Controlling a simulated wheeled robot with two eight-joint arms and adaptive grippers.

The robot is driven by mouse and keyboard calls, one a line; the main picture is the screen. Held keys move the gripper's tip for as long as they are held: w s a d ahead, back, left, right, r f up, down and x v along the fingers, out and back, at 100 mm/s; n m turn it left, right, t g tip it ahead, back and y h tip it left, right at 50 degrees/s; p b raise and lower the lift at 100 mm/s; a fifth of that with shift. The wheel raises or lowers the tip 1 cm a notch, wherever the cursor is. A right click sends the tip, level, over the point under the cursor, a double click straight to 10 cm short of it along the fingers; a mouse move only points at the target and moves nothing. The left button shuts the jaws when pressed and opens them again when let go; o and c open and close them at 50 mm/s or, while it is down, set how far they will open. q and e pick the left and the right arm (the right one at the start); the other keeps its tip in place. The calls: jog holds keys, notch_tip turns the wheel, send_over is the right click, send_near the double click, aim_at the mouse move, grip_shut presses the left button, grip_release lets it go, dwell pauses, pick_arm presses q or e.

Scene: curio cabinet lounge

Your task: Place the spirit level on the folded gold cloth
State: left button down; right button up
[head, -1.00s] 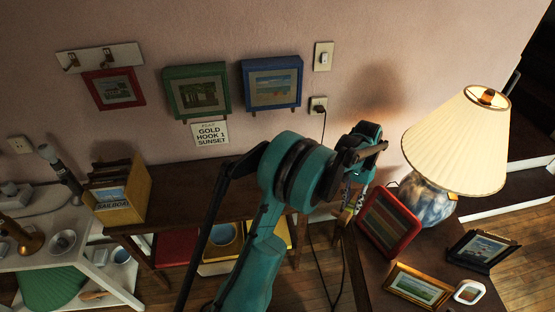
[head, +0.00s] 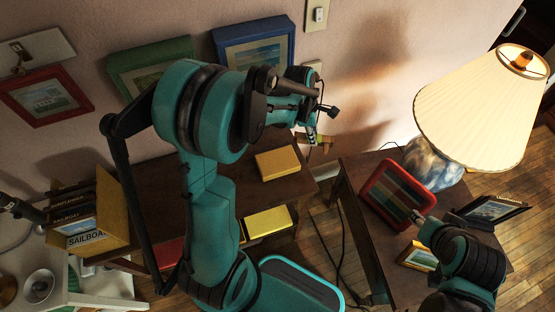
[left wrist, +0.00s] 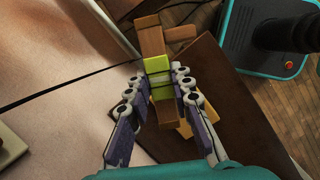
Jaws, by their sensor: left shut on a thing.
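The spirit level (left wrist: 157,64), a wooden bar with lime-green parts at its middle, is between the fingers of my left gripper (left wrist: 161,88) in the left wrist view. In the head view, my left gripper (head: 311,132) is shut on it above the right end of the dark wooden shelf, and only a small part of the level (head: 324,140) shows. The folded gold cloth (head: 278,163) lies flat on the shelf top, left of and below the gripper in the picture. In the wrist view a yellow edge (left wrist: 184,129) shows partly behind the fingers. My right gripper (head: 420,219) shows small beside the red frame.
A yellow box (head: 267,222) sits on the lower shelf. A book holder (head: 105,215) stands at the shelf's left end. A side table at right holds a lamp (head: 470,105), a red-framed item (head: 388,193) and picture frames. Framed pictures hang on the wall.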

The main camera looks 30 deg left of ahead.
pick_arm(q)
jog(key=n, duration=0.2)
jog(key=s+n, duration=0.1)
jog(key=n, duration=0.2)
jog(key=shift+a+t+y, duration=0.15)
jog(key=shift+t+y, duration=0.15)
jog(key=shift+y, duration=0.1)
jog(key=s+a+f+n+b, duration=0.1)
jog(key=a+f, duration=0.1)
jog(key=a, duration=0.1)
jog(key=s+a+f+n+b, duration=0.1)
jog(key=s+a+f+n, duration=0.1)
jog(key=a, duration=0.2)
jog(key=s+a+f+n+b, duration=0.1)
jog(key=a+f+n+b, duration=0.1)
jog(key=a+f, duration=0.1)
jog(key=shift+s+a+t+y, duration=0.3)
jog(key=shift+s+a+y, duration=0.1)
jog(key=shift+a, duration=0.2)
notch_tip(320, 180, down, 4)
jog(key=shift+f+b, duration=0.1)
jog(key=shift+b, duration=1)
jog(key=shift+r, duration=0.2)
jog(key=shift+f, duration=0.1)
